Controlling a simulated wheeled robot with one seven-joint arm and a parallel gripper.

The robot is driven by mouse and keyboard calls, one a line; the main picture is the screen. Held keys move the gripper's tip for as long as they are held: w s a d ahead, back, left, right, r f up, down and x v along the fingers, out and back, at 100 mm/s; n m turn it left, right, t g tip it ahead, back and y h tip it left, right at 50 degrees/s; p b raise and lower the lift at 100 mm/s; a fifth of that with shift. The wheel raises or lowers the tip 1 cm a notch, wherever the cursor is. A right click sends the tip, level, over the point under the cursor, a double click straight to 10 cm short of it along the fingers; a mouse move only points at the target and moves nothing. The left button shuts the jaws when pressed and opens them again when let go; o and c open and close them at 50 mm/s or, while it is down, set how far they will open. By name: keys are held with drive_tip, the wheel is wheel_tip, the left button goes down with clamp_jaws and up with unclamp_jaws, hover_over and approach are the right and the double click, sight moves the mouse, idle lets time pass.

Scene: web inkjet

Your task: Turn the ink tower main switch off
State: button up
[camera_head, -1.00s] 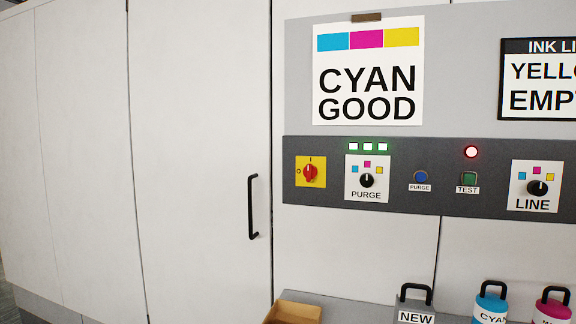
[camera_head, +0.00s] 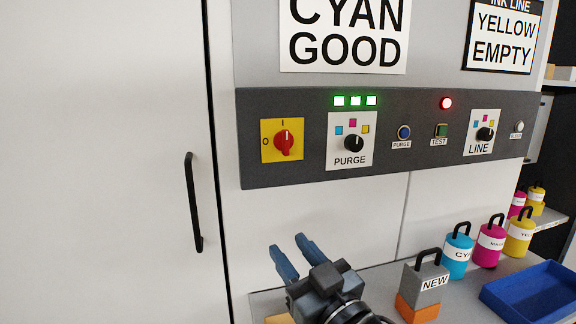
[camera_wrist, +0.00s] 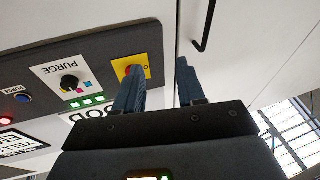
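The main switch (camera_head: 284,142) is a red rotary knob on a yellow plate at the left end of the dark grey panel (camera_head: 400,165). The plate has an I mark above the knob and an O mark to its left. The knob looks roughly upright, towards I, but its exact angle is hard to tell. My gripper (camera_head: 288,243), with blue fingers, is below the panel in the head view, apart from the switch. It is open and empty. In the wrist view the fingers (camera_wrist: 158,66) partly cover the yellow plate and red knob (camera_wrist: 130,71).
The panel also holds a PURGE selector (camera_head: 353,143), a blue button (camera_head: 403,132) and a LINE selector (camera_head: 485,134). A door handle (camera_head: 194,203) juts out at left. Below stand a NEW canister (camera_head: 425,283), coloured ink bottles (camera_head: 457,255) and a blue tray (camera_head: 530,293).

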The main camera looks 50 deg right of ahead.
sight(287, 135)
drive_tip(key=w+d+r+m+h+p, duration=0.1)
drive_tip(key=w+d+r+h, duration=0.1)
drive_tip(key=r, duration=0.3)
drive_tip(key=w+d+r+m+h+p, duration=0.2)
drive_tip(key=w+d+r, duration=0.2)
drive_tip(key=d+r, duration=0.1)
drive_tip(key=w+d+r+m+h+p, duration=0.1)
drive_tip(key=w+d+r+h, duration=0.1)
drive_tip(key=w+d+r, duration=0.1)
drive_tip(key=shift+w+d+r, duration=0.15)
drive_tip(key=shift+w+r, duration=0.1)
drive_tip(key=shift+r, duration=0.35)
drive_tip(key=shift+w+d+r, duration=0.15)
drive_tip(key=shift+w+r, duration=0.05)
drive_tip(key=shift+r, duration=0.35)
drive_tip(key=shift+w+d+p, duration=0.25)
drive_tip(key=shift+w+p, duration=0.05)
drive_tip(key=shift+w, duration=0.05)
clamp_jaws()
drive_tip(key=shift+f, duration=0.1)
